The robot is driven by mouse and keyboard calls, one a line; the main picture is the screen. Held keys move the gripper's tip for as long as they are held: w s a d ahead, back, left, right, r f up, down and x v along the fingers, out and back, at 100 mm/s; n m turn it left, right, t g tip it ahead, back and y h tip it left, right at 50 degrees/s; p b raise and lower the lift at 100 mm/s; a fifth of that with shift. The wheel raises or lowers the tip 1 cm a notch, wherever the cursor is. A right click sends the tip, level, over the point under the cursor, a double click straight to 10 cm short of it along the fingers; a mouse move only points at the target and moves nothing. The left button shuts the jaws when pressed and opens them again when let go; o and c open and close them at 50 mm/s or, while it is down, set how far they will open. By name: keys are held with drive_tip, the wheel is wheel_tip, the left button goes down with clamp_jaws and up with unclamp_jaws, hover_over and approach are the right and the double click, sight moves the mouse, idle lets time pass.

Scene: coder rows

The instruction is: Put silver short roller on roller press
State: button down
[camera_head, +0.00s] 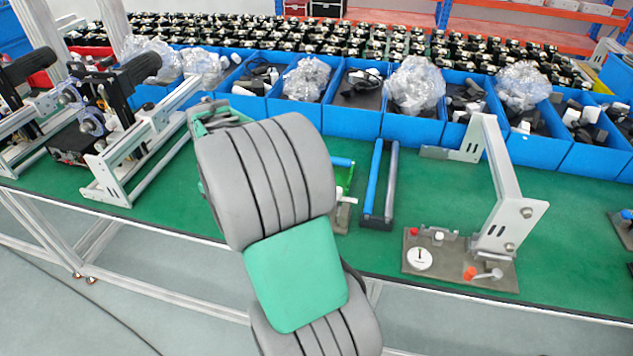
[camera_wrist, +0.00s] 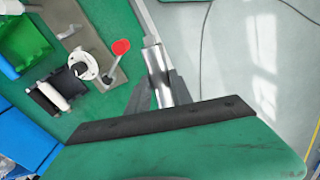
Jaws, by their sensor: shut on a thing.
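In the wrist view a short silver roller (camera_wrist: 158,66) stands between the two dark fingers of my gripper (camera_wrist: 160,98), which is shut on it. In the head view my own arm hides the gripper and the roller. A grey fixture (camera_head: 490,225) with a flat base and a slanted upright stands on the right of the table; I cannot tell for sure that it is the roller press. The wrist view shows a base plate (camera_wrist: 104,78) with a white disc and a red knob (camera_wrist: 121,47), left of the roller and apart from it.
A dark tray (camera_head: 378,222) with a blue roller lies mid-table. Blue bins (camera_head: 410,128) with parts and plastic bags line the back. Larger frames (camera_head: 120,180) stand at the left. A green container (camera_wrist: 22,40) shows in the wrist view.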

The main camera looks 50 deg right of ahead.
drive_tip(key=shift+s+d+f+n+h, duration=0.1)
drive_tip(key=shift+s+d+f+n, duration=0.35)
drive_tip(key=shift+s+d+f, duration=2.15)
drive_tip(key=shift+s+d+r+n+h, duration=0.1)
drive_tip(key=shift+s+d+n, duration=0.5)
drive_tip(key=shift+d, duration=4.25)
drive_tip(key=shift+s+d+f+n+h, duration=0.1)
drive_tip(key=shift+s+d+f+n, duration=0.15)
drive_tip(key=shift+s+d+f, duration=2.4)
drive_tip(key=w+d+r, duration=0.1)
drive_tip(key=d+r, duration=0.1)
drive_tip(key=shift+w+r, duration=0.3)
drive_tip(key=shift+w, duration=0.05)
drive_tip(key=shift+s+f, duration=0.1)
drive_tip(key=shift+s, duration=0.05)
drive_tip(key=shift+d+f+b, duration=0.1)
drive_tip(key=shift+f+b, duration=0.65)
drive_tip(key=shift+f, duration=0.4)
